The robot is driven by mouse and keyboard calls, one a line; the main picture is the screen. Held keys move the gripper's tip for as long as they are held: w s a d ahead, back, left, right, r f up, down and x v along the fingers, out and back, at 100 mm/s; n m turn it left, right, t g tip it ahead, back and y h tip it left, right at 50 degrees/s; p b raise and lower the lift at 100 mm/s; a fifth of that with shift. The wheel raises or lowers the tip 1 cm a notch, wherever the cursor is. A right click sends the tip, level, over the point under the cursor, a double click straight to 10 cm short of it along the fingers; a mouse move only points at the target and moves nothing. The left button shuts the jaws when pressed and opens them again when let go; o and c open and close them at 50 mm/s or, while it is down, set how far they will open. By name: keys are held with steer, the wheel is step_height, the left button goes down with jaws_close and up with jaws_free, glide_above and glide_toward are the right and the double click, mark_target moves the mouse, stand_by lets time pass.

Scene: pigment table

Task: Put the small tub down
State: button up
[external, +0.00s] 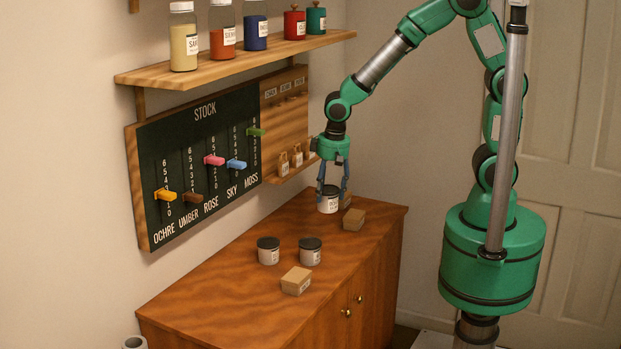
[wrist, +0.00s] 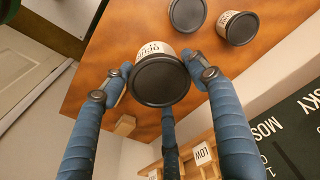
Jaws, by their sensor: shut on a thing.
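My gripper (external: 332,189) has blue fingers and is shut on a small tub (external: 329,203) at the far end of the wooden cabinet top. The tub has a dark lid and a white label. The wrist view shows the tub's lid (wrist: 160,82) between my fingers, with the label's lettering partly hidden. I cannot tell whether the tub's base touches the wood or hangs just above it. Two similar tubs, one on the left (external: 268,251) and one on the right (external: 310,251), stand upright nearer the middle of the cabinet top.
The stock board (external: 205,150) and shelf (external: 235,59) are on the wall. The cabinet top (external: 215,312) is clear at near left.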

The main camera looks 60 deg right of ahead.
mark_target(337, 187)
steer(key=s+d, duration=0.1)
steer(key=d, duration=0.1)
steer(key=shift+s+d+f, duration=0.15)
steer(key=shift+s+d, duration=0.2)
steer(key=shift+d, duration=0.05)
steer(key=shift+s+d+f, duration=0.15)
steer(key=shift+f, duration=0.15)
step_height(337, 187, down, 9)
steer(key=shift+f, duration=0.1)
steer(key=w+a, duration=0.2)
steer(key=w, duration=0.6)
steer(key=w+a+f+b, duration=0.1)
steer(key=w+a, duration=0.1)
steer(key=w, duration=0.5)
steer(key=shift+w+f, duration=0.25)
steer(key=shift+w, duration=0.1)
steer(key=shift+a, duration=0.1)
steer(key=shift+f+b, duration=0.55)
steer(key=shift+f, duration=1.2)
steer(key=shift+f, duration=0.15)
